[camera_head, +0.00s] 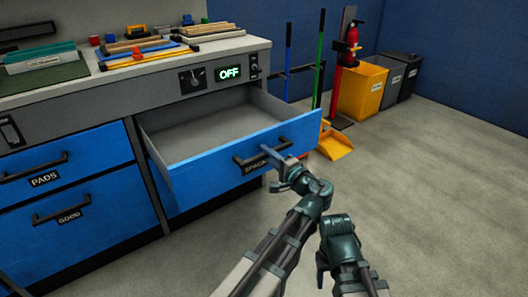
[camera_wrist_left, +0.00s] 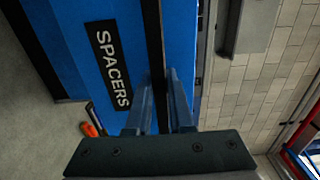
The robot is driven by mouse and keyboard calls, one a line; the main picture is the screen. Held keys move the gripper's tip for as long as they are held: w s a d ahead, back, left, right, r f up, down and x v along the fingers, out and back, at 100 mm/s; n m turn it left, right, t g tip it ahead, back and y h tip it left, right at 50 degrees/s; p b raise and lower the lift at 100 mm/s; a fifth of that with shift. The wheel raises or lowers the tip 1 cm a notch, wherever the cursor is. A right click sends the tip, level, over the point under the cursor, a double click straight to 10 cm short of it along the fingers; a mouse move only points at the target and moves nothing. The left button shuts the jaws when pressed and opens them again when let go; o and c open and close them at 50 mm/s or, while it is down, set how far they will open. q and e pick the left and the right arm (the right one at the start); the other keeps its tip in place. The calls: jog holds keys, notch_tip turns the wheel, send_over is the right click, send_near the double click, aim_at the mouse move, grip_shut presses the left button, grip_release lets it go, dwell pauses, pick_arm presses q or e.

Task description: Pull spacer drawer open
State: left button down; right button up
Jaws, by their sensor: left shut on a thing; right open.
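The spacer drawer (camera_head: 220,172) is a blue-fronted drawer standing well out of the cabinet, with an empty grey interior. Its dark bar handle (camera_head: 250,159) is on the front, above a label partly hidden in the head view. The SPACERS label (camera_wrist_left: 109,64) reads fully in the left wrist view. My left gripper (camera_head: 279,160) is shut on the handle near its right end; its two fingers (camera_wrist_left: 180,98) straddle the bar in the wrist view. My right gripper (camera_head: 322,264) is open, low and right of the drawer, touching nothing; its fingers are hard to make out.
The PADS drawer (camera_head: 95,160) and the drawer below it are shut at left. Tools and strips lie on the worktop (camera_head: 215,50). A yellow dustpan (camera_head: 335,146), brooms and a yellow bin (camera_head: 362,90) stand beyond the cabinet. The floor (camera_head: 440,185) at right is clear.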

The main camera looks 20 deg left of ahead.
pick_arm(q)
jog(key=c, duration=0.8)
grip_release()
